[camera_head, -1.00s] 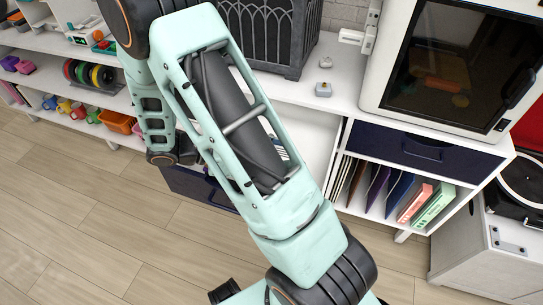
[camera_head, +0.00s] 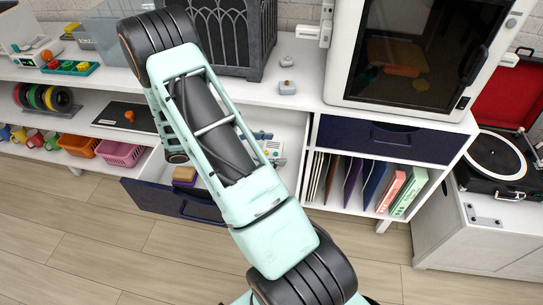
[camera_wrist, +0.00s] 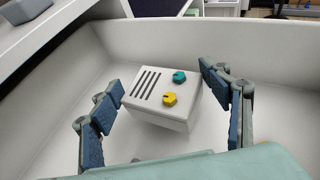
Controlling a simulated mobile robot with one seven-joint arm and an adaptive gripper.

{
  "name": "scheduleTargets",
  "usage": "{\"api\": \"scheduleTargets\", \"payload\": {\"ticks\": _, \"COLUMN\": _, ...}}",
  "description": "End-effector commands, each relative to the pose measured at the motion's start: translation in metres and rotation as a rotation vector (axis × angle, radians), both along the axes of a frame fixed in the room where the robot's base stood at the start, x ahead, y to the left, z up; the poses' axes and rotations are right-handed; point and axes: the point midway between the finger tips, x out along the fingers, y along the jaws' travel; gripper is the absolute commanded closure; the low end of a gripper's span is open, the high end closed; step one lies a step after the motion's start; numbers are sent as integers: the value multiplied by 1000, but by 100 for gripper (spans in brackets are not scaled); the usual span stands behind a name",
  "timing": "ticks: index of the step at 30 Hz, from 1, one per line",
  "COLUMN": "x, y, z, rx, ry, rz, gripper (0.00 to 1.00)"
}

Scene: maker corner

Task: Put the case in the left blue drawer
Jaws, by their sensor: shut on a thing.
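The case (camera_wrist: 150,108) is a small white box with dark slots, a teal knob and a yellow knob on top. In the wrist view my gripper (camera_wrist: 161,80) is shut on it, with blue-padded fingers on its two sides. The case is inside a white-walled drawer (camera_wrist: 260,42); I cannot tell whether it touches the floor. The left blue drawer (camera_head: 150,197) shows pulled out in the head view, its dark blue front low at the left.
The right blue drawer (camera_head: 345,134) is shut above a shelf of folders (camera_head: 375,185). A white machine (camera_head: 335,75) and a dark lantern-like box (camera_head: 262,45) stand on the top. Shelves with bins (camera_head: 120,152) are at left. The wooden floor in front is open.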

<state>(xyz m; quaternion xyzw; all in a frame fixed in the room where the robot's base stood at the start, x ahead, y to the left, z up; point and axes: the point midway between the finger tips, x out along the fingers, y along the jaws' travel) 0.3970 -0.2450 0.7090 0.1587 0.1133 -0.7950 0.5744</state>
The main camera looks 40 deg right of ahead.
Motion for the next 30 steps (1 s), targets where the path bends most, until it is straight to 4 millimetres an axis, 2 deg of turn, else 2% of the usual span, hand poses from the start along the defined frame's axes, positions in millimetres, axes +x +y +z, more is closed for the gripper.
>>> {"api": "scheduleTargets", "payload": {"ticks": 1, "x": -1, "y": 1, "z": -12, "rx": 2, "ry": 6, "rz": 1, "gripper": 56}}
{"api": "scheduleTargets", "payload": {"ticks": 4, "x": -1, "y": 1, "z": -25, "rx": 1, "ry": 4, "rz": 1, "gripper": 56}}
{"api": "scheduleTargets", "payload": {"ticks": 15, "x": -1, "y": 2, "z": -29, "rx": 1, "ry": 2, "rz": 1, "gripper": 56}}
{"api": "scheduleTargets", "payload": {"ticks": 16, "x": -1, "y": 2, "z": -29, "rx": 2, "ry": 1, "rz": 1, "gripper": 27}}
{"api": "scheduleTargets", "payload": {"ticks": 20, "x": -1, "y": 2, "z": -28, "rx": 2, "ry": 2, "rz": 0, "gripper": 13}}
{"api": "scheduleTargets", "payload": {"ticks": 30, "x": -1, "y": 2, "z": -25, "rx": 2, "ry": 2, "rz": 0, "gripper": 12}}
